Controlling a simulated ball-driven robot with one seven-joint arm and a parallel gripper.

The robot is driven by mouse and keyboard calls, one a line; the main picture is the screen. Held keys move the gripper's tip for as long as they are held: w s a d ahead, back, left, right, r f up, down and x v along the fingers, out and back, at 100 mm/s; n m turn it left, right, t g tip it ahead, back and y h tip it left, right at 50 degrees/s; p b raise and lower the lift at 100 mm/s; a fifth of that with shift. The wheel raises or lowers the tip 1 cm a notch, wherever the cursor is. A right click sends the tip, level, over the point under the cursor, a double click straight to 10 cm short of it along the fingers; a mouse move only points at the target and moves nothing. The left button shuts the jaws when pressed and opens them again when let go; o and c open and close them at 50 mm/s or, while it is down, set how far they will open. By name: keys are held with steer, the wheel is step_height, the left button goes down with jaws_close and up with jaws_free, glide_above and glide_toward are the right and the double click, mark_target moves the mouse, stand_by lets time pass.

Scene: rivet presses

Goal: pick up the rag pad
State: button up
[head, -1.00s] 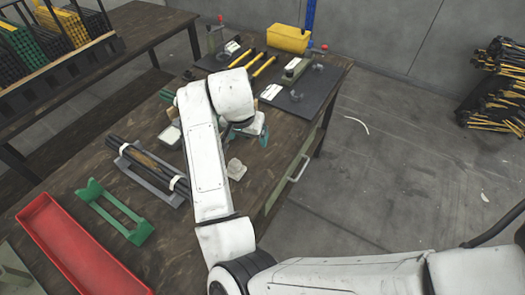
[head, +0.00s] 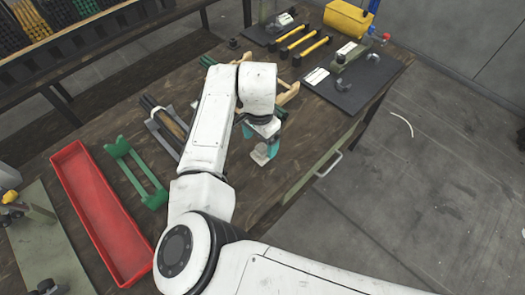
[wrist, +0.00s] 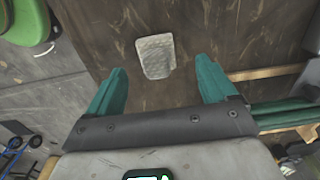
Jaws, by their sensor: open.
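The rag pad (wrist: 155,56) is a small pale grey quilted pad lying flat on the dark wooden bench. In the wrist view it sits just beyond the fingertips, roughly centred between them. In the head view the rag pad (head: 261,155) shows beside and partly behind my gripper (head: 262,140). In the wrist view my gripper (wrist: 162,80) has its two teal fingers spread wide apart with nothing between them. The fingers appear above the bench and apart from the pad.
A green bracket (head: 136,173) and a red tray (head: 98,212) lie at the left of the bench. Dark rods in a grey holder (head: 163,128) are left of my arm. Yellow-and-black tools (head: 300,44) and a dark press plate (head: 352,84) are at the back.

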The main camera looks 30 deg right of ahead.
mark_target(262, 147)
step_height(262, 147, down, 5)
steer(key=shift+s+d+f, duration=0.1)
steer(key=shift+s+d, duration=0.05)
steer(key=c, duration=1.1)
steer(key=shift+c, duration=0.2)
steer(key=shift+r, duration=0.65)
step_height(262, 147, up, 2)
steer(key=shift+r, duration=0.15)
steer(key=s+r, duration=0.9)
steer(key=s, duration=0.5)
steer(key=shift+r+b, duration=0.3)
